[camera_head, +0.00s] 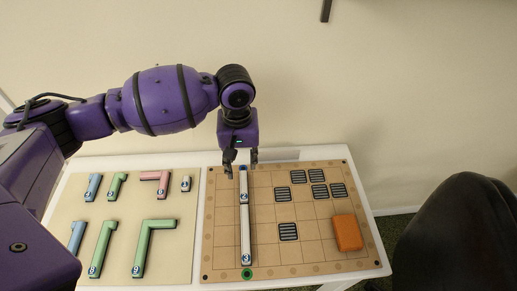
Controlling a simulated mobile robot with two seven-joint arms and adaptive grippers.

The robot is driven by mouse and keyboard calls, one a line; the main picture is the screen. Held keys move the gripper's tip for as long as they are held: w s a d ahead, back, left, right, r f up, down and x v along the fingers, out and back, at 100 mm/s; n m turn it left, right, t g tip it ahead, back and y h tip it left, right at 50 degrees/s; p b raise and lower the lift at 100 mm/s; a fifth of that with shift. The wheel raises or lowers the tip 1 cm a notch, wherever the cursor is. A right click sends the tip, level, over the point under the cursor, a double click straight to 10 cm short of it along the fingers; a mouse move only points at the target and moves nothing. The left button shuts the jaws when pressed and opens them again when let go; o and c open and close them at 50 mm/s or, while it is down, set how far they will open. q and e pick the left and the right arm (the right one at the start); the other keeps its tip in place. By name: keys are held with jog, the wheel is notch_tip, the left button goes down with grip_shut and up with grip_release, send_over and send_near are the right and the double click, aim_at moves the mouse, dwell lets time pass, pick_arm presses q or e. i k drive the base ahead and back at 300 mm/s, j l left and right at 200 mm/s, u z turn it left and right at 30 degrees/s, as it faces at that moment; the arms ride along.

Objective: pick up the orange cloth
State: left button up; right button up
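The orange cloth (347,233) is a small folded block lying flat at the right side of the brown grid board (300,257). My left gripper (241,170) points down over the board's upper left part, with its two dark fingers apart. It is above the upper end of a white bar, well to the left of the cloth. Whether its fingers touch the bar cannot be told. My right gripper is not in view.
The white bar (245,225) lies lengthwise on the board. Several dark striped tiles (288,232) sit on its squares. A beige panel (115,277) at left holds blue, green and pink pieces. A dark rounded object (455,240) stands right of the table.

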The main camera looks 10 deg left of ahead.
aim_at(347, 233)
jog(key=z, duration=0.75)
